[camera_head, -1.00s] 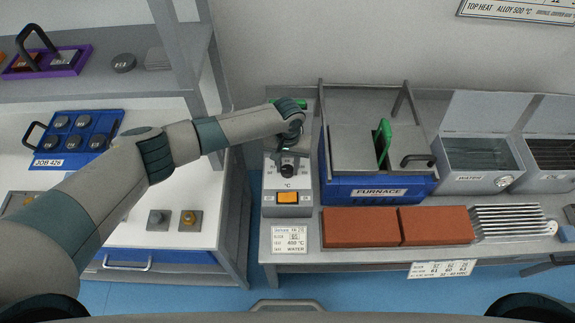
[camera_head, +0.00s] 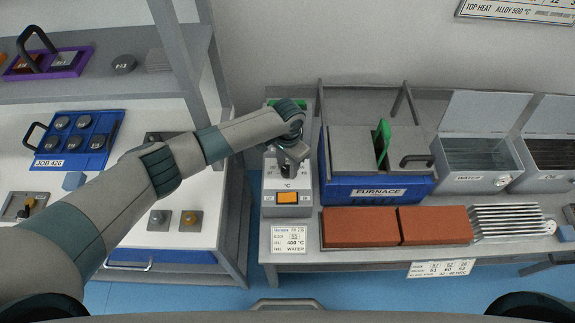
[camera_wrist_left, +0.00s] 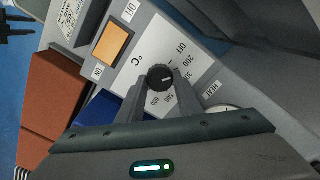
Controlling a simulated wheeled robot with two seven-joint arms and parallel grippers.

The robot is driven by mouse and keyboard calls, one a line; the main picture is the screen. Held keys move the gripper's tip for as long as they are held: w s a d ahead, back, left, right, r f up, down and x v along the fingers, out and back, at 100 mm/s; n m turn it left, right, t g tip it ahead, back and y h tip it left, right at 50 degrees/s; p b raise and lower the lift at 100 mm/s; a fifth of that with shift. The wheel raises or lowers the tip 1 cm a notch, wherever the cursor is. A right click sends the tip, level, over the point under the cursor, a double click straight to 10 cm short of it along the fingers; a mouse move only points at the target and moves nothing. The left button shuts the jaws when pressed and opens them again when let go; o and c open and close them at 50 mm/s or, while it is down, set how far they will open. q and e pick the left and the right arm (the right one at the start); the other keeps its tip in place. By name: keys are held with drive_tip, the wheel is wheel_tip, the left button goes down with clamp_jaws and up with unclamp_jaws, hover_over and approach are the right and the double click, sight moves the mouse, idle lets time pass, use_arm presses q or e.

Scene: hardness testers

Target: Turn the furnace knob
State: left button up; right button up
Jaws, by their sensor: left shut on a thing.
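The furnace knob (camera_wrist_left: 160,77) is small, round and black, with a white mark. It sits on the grey control panel (camera_head: 270,200) left of the blue furnace (camera_head: 350,190). My left gripper (camera_head: 288,168) reaches down over the panel and is shut on the knob, with one finger on each side in the left wrist view (camera_wrist_left: 160,88). In that view, the dial shows OFF, 200, 500 and 600; fingers hide other numbers, so I cannot tell the setting. The panel has an orange switch (camera_wrist_left: 112,45), also in the head view (camera_head: 287,197). My right gripper is not in view.
A card (camera_head: 289,240) below the panel reads 400 °C and WATER. Red bricks (camera_head: 360,227) lie in front of the furnace. A grey water tank (camera_head: 475,165) stands to its right. A shelf unit (camera_head: 232,225) with a blue tray (camera_head: 75,140) is on the left.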

sight(288, 169)
use_arm(q)
drive_tip(key=m, duration=0.5)
drive_tip(key=shift+s+m, duration=0.1)
drive_tip(key=shift+m, duration=0.2)
drive_tip(key=m, duration=0.5)
drive_tip(key=shift+b, duration=0.35)
drive_tip(key=o, duration=1)
drive_tip(key=shift+o, duration=0.2)
drive_tip(key=shift+r, duration=0.1)
wheel_tip(288, 169, up, 17)
drive_tip(key=b, duration=0.3)
drive_tip(key=shift+b, duration=0.35)
